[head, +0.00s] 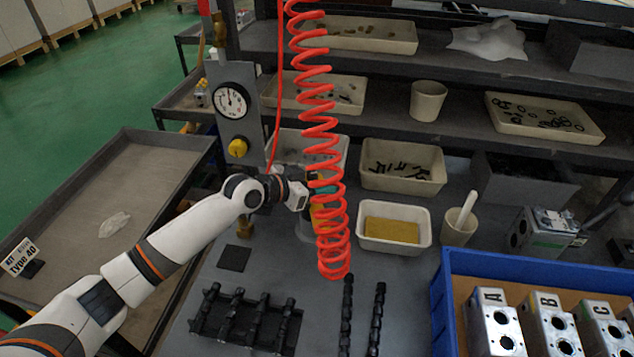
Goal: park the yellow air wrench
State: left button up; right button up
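The yellow air wrench (318,214) shows only in pieces behind the coils of the red hose (318,130), with a teal part just above the yellow. My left gripper (308,196) reaches in from the left at the wrench's height, right beside it. The coils hide its fingertips, so I cannot tell whether they are closed on the wrench. The red hose hangs from above and its lowest loops dip below the wrench. My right gripper is out of view.
A grey post with a gauge (231,101) and yellow knob (238,147) stands behind my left arm. A white tray with a yellow sponge (392,229) lies right of the hose. A blue crate (442,300) holds lettered valve blocks. A dark rack (245,318) lies in front.

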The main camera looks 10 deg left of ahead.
pick_arm(q)
jog(key=shift+w+r, duration=0.1)
jog(key=shift+r, duration=0.2)
jog(key=o, duration=1.3)
jog(key=shift+o, duration=0.4)
jog(key=shift+s+f, duration=0.2)
jog(key=shift+f, duration=0.2)
jog(key=b+v, duration=0.2)
jog(key=v, duration=1)
jog(key=shift+r, duration=0.3)
